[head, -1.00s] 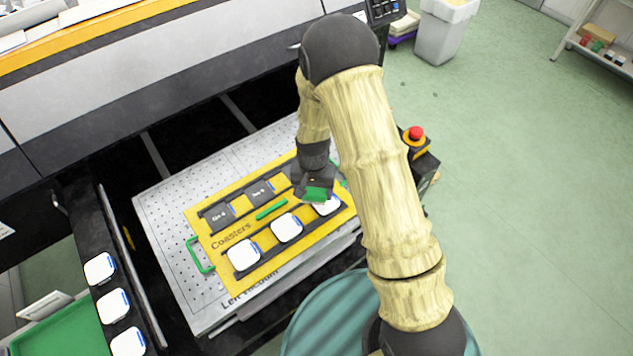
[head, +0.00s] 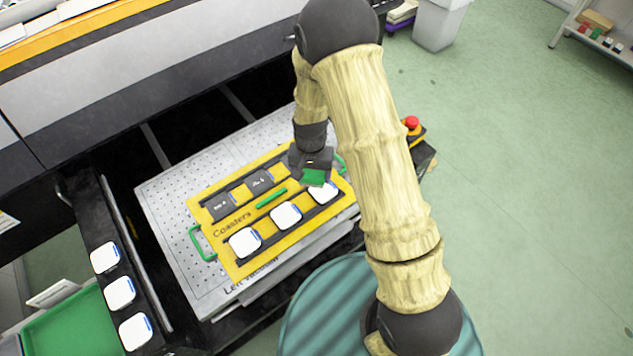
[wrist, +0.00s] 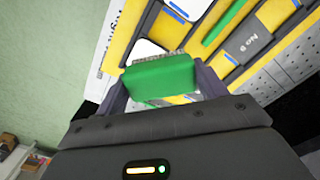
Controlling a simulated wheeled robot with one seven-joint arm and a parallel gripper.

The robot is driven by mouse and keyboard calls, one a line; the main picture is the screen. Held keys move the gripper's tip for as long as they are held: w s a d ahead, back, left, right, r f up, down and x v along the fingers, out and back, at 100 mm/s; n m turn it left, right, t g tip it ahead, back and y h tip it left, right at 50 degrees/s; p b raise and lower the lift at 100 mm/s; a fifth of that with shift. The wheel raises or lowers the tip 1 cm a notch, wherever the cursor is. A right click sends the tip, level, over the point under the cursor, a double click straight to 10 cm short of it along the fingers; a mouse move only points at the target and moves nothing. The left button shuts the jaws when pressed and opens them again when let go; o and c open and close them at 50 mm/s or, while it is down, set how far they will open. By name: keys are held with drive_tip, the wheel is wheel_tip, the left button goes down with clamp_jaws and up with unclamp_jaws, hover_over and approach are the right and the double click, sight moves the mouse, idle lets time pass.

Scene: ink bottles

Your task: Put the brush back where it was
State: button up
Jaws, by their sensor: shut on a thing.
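The brush is a green block with short pale bristles (wrist: 160,72), held between the fingers of my gripper (wrist: 163,90). In the head view the brush (head: 314,178) shows below my gripper (head: 313,170), above the right end of the yellow Coasters board (head: 225,250). The brush partly covers the white coaster (head: 323,194) at that end; I cannot tell how high it is above it. A green bar (head: 271,198) lies along the middle of the board.
Two more white coasters (head: 245,241) (head: 286,214) and dark plates (head: 220,206) sit on the board. The board lies on a perforated grey table (head: 165,220). More coasters (head: 119,293) line a dark rail at left, beside a green tray (head: 65,325). A red button (head: 411,122) stands at right.

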drive_tip(key=w+d+f+n+b, duration=0.2)
drive_tip(key=w+d, duration=0.4)
drive_tip(key=d, duration=0.6)
drive_tip(key=shift+f+n+b, duration=0.3)
drive_tip(key=shift+f+b, duration=0.3)
drive_tip(key=shift+f, duration=0.2)
drive_tip(key=shift+w+d, duration=0.1)
